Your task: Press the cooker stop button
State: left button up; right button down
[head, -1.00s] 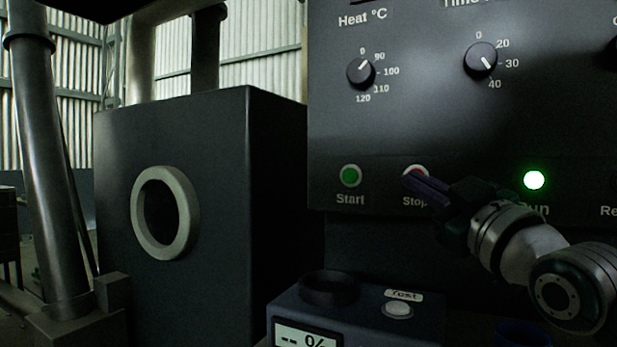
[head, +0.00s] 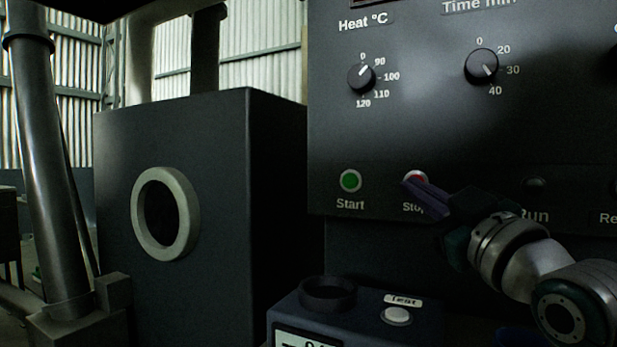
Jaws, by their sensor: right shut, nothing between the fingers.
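The red stop button (head: 416,176) is on the dark control panel, above the word "Stop", to the right of the green start button (head: 350,181). My right gripper (head: 408,184) is shut and empty. Its purple fingers reach in from the right, and their tips lie over the left and lower part of the stop button. I cannot tell whether they touch it. The run lamp (head: 535,184), above the word "Run", is dark. My left gripper is not in view.
The control panel (head: 440,120) carries a heat knob (head: 361,77) and a time knob (head: 481,67). Below stands a tester box (head: 360,318) with a round cup, a pale button and a display. A large dark box (head: 215,140) with a ring opening stands at left.

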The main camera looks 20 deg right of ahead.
jog(key=shift+s+a+p, duration=1.3)
jog(key=shift+s+a, duration=0.35)
jog(key=shift+a, duration=0.3)
